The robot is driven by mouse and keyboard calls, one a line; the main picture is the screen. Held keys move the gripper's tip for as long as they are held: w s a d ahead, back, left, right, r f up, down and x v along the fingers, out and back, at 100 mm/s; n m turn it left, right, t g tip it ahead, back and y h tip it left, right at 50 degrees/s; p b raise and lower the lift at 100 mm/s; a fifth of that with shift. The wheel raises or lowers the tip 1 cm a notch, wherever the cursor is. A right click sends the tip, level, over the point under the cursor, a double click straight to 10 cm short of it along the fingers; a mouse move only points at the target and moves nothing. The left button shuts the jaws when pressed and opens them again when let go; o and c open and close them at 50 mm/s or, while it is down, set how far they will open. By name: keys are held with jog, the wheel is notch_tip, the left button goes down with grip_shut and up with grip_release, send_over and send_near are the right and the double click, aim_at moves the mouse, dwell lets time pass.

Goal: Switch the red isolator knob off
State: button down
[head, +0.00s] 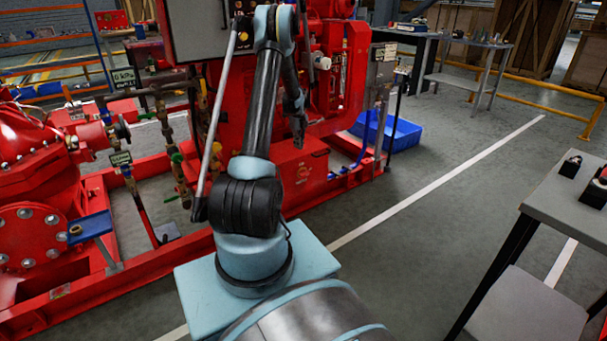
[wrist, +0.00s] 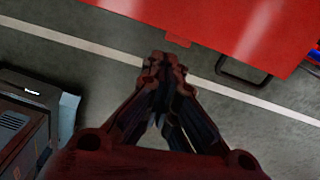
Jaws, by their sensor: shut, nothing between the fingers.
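My gripper (head: 298,135) hangs at the end of my raised arm, in front of the red pumpset in the head view. In the wrist view its fingers (wrist: 165,68) meet at the tips, shut and empty, over grey floor. I cannot make out the red isolator knob for certain in either view. A grey box (head: 384,54) on a post stands to the right of my gripper, but no red knob shows clearly on it. My arm hides part of the pumpset.
The red skid (head: 135,273) and a red box (head: 302,182) lie low near my arm; a red surface (wrist: 225,25) shows in the wrist view. A blue bin (head: 400,132) sits behind the post. A grey table (head: 565,215) stands at right. Floor between is clear.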

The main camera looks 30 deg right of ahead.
aim_at(303, 176)
jog(key=shift+m, duration=0.6)
jog(key=f, duration=0.5)
jog(key=d+f, duration=0.1)
jog(key=f, duration=0.5)
jog(key=d+f, duration=0.1)
jog(key=f, duration=0.5)
jog(key=shift+s+d+f, duration=0.1)
jog(key=shift+s+d, duration=0.05)
jog(key=shift+d, duration=0.1)
jog(key=shift+d, duration=0.1)
jog(key=shift+a, duration=0.25)
